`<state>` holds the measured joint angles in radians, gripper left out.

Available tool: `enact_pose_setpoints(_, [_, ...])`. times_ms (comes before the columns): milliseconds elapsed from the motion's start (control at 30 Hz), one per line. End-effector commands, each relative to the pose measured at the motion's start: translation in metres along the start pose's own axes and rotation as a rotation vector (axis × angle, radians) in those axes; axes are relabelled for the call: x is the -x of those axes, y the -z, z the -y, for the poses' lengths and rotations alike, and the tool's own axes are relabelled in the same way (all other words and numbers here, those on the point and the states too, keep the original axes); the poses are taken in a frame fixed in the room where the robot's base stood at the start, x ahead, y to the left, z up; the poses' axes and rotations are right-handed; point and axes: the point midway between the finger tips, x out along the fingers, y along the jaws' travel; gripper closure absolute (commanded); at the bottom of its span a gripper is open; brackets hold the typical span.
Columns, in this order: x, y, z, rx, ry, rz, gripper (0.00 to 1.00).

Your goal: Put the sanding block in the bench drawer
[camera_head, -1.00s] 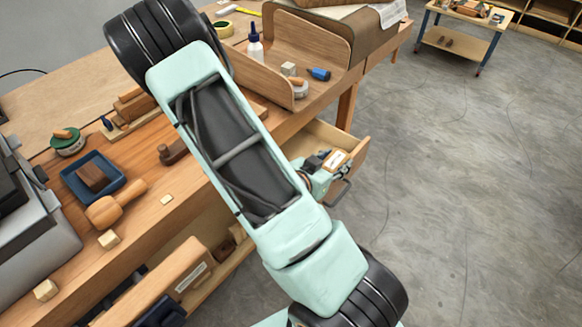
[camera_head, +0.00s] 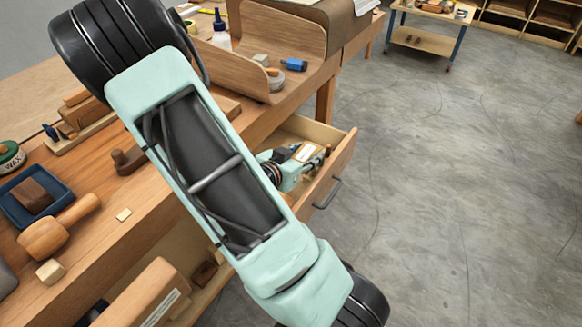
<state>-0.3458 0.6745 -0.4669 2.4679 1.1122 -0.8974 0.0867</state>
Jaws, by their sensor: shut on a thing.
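The bench drawer (camera_head: 338,166) stands open at the bench's front edge, with a dark bar handle on its face. My gripper (camera_head: 322,158) is over or inside the drawer, close behind its front panel. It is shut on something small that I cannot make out. My own arm link covers much of the middle of the view and hides part of the drawer. I cannot say for certain which object is the sanding block. A dark brown block (camera_head: 33,195) lies in a blue tray (camera_head: 62,210) on the bench at the left.
On the bench (camera_head: 150,205) are a wooden mallet (camera_head: 45,238), a wax tin (camera_head: 10,157), small wood pieces and a dark-knobbed plane (camera_head: 128,160). A curved wooden form (camera_head: 285,30) stands at the back, by a glue bottle (camera_head: 221,35). The floor right of the drawer is clear.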

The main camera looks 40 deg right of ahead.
Motion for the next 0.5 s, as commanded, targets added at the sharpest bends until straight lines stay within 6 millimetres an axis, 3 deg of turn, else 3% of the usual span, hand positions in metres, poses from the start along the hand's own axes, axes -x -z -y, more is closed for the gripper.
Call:
enact_pose_setpoints(200, [-0.041, -0.016, 0.044, 0.001, -0.001, -0.001, 0.85])
enact_pose_setpoints(500, [-0.072, -0.045, 0.07, 0.001, -0.001, -0.001, 0.85])
